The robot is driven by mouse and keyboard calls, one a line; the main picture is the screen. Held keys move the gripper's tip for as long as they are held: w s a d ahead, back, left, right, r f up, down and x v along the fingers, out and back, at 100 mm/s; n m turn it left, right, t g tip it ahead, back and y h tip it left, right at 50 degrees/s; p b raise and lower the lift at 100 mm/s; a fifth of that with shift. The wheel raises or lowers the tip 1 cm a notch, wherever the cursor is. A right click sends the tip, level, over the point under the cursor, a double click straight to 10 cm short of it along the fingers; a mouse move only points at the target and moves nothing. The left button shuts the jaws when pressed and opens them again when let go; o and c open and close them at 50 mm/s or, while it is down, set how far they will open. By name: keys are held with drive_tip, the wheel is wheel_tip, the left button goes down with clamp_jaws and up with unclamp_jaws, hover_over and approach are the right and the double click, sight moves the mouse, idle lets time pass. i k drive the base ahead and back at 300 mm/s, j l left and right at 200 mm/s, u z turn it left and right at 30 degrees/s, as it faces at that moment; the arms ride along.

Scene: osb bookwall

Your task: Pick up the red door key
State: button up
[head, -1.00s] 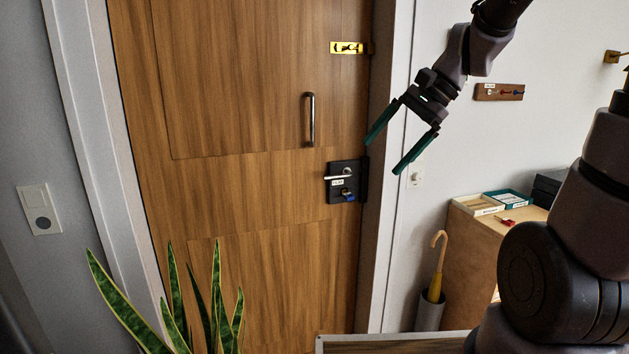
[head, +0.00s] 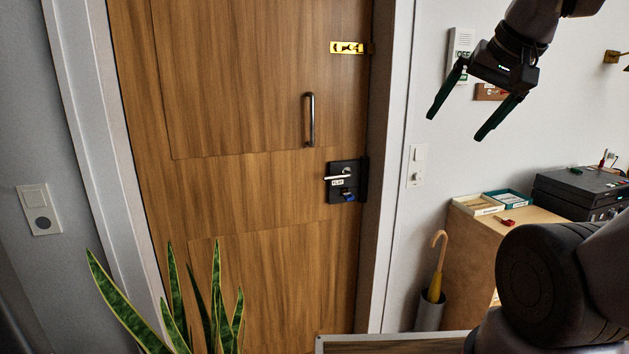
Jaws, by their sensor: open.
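My gripper (head: 456,127) is open and empty, in the air in front of the white wall at the upper right. Its fingers point down and left. The brown key rack (head: 487,92) on the wall is mostly hidden behind it, and no red key shows clearly there. A small red object (head: 506,222) lies on the wooden cabinet top, below and right of my gripper and well apart from it. It is too small to tell whether it is a key.
Two shallow trays (head: 477,206) and a black printer-like box (head: 583,188) stand on the wooden cabinet (head: 470,255). An umbrella (head: 437,268) stands in a bin left of it. The wooden door (head: 250,120) is shut. A plant (head: 175,300) stands in front.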

sight(509, 222)
drive_tip(key=z, duration=1.05)
